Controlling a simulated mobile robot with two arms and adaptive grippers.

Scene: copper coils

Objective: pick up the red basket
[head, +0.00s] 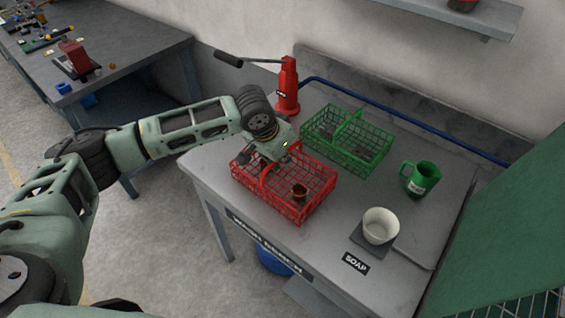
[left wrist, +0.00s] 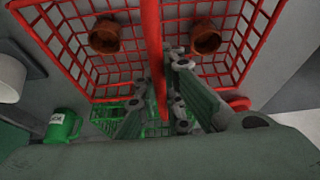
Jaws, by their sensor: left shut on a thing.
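The red wire basket (head: 313,205) is at the front left of the grey wash bench in the head view. A raised handle crosses its middle. My left gripper (head: 266,162) is over the basket's left part, shut on the handle. In the left wrist view the fingers of my left gripper (left wrist: 160,95) close around the red handle bar (left wrist: 152,40). A small brown coil-like piece (head: 299,191) lies in the basket; the wrist view shows two such pieces, one left (left wrist: 104,38) and one right (left wrist: 205,38). My right gripper is out of view.
A green basket (head: 362,155) stands right behind the red one. A red pump with a lever (head: 288,90), a green mug (head: 421,179) and a white bowl (head: 380,226) share the bench. A blue pipe (head: 400,115) runs along the back.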

